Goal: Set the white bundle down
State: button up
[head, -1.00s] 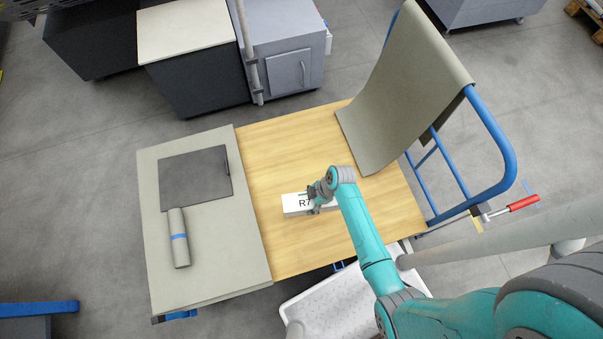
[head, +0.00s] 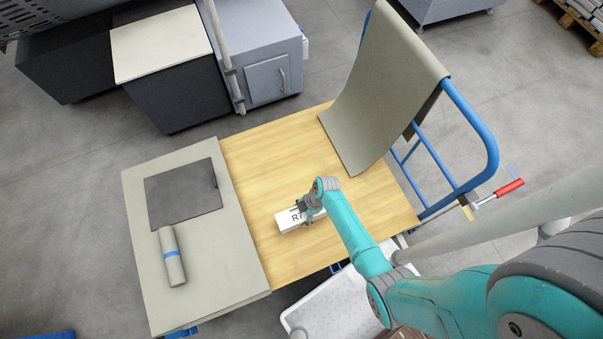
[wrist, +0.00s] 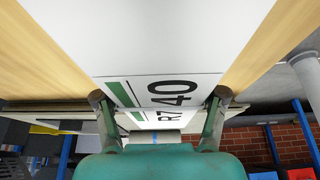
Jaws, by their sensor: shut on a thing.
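The white bundle (head: 290,221) is a white block with a black "R7" marking, over the wooden tabletop (head: 262,165). In the wrist view the bundle (wrist: 160,40) fills the upper middle, with a green stripe and black "R740" lettering. My gripper (head: 310,212) is shut on the bundle, with one finger on each side of it in the wrist view (wrist: 159,102). Wood shows on both sides of the bundle. I cannot tell whether its underside touches the wood. My arm and gripper hide the bundle's right end in the head view.
A grey sheet (head: 215,255) at the left bears a dark flat panel (head: 175,200) and a grey roll (head: 170,265) with a blue band. A draped grey cover (head: 385,85) and blue tube frame (head: 488,130) bound the right. The wood behind the bundle is clear.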

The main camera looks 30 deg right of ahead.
jog(key=shift+w+f, duration=0.1)
jog(key=shift+f, duration=1.15)
jog(key=o, duration=1.8)
jog(key=shift+f, duration=0.15)
